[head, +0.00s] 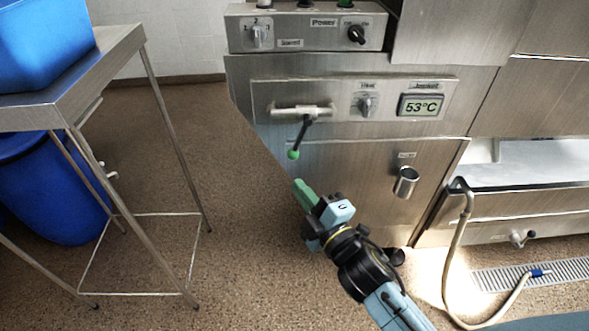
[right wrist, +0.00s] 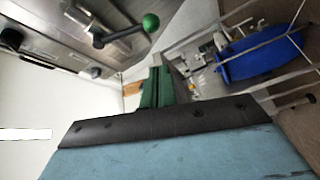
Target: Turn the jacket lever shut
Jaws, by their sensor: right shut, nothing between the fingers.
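The jacket lever (head: 300,137) is a thin black arm with a green ball at its end. It hangs down and slightly left from a pale horizontal valve pipe (head: 290,110) on the steel panel. In the right wrist view the lever's green ball (right wrist: 150,22) shows at the top. My right gripper (head: 303,188) has green fingers, shut with nothing between them. Its tips are below and slightly right of the ball, apart from it. Its fingers also show in the wrist view (right wrist: 157,87). My left gripper is out of view.
Right of the lever are a heat knob (head: 365,104) and a display (head: 421,105) reading 53°C. A power box (head: 305,27) sits above. A steel cup-like fitting (head: 406,182) and a hose (head: 457,235) are at right. A steel table (head: 70,100) stands left, with open floor between.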

